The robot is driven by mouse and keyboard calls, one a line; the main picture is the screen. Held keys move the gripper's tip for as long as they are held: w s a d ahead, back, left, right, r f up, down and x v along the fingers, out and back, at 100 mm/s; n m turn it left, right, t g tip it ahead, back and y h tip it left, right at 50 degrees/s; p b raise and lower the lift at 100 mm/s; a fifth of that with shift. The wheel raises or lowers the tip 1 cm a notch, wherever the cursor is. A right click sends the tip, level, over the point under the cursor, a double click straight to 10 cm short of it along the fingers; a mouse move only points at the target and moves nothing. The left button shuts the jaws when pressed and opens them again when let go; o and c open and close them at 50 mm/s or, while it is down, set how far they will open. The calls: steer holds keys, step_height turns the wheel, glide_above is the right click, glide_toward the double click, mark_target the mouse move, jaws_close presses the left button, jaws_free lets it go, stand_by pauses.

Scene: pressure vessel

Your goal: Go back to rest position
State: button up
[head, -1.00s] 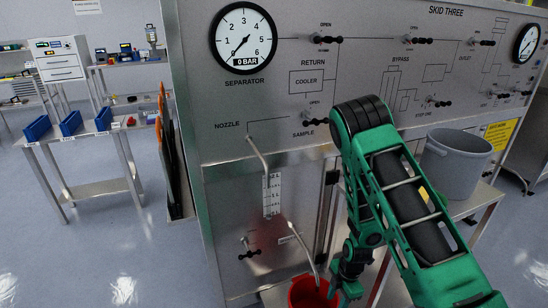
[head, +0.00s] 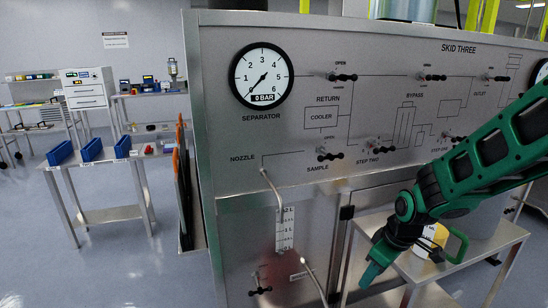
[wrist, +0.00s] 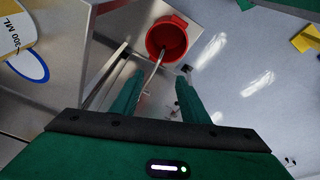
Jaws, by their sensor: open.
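My gripper (head: 374,272) is open, at the end of my green arm at the right of the head view. It points down, in front of the small metal table and to the right of the skid's nozzle tube. In the wrist view its two green fingers (wrist: 160,76) stand apart with nothing held between them. A red bucket (wrist: 167,40) shows beyond the fingertips, with a thin tube over its opening. The bucket does not show in the head view now.
The skid panel (head: 310,150) stands close ahead, with a gauge, valves and nozzle tube (head: 277,195). A white and yellow container (head: 432,238) stands on the small metal table (head: 490,240), close by my gripper. Blue bins (head: 91,148) sit on a bench at left.

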steer(key=s+d+r+m+t+h, duration=0.1)
steer(key=s+d+r+m, duration=0.1)
steer(key=s+r+m, duration=0.3)
steer(key=s+d+r+m+t, duration=0.1)
steer(key=s+r+m, duration=0.15)
steer(key=r, duration=0.45)
steer(key=s+d+m+g, duration=0.2)
steer(key=s+d+m, duration=0.1)
steer(key=s+d, duration=0.3)
steer(key=s+d+f+m+g, duration=0.1)
steer(key=s+d+m+g, duration=0.1)
steer(key=s+d, duration=0.4)
steer(key=s+m, duration=0.1)
steer(key=s, duration=0.4)
steer(key=shift+s+f+m+g, duration=0.15)
steer(key=shift+s+m+g, duration=0.15)
steer(key=shift+m, duration=0.05)
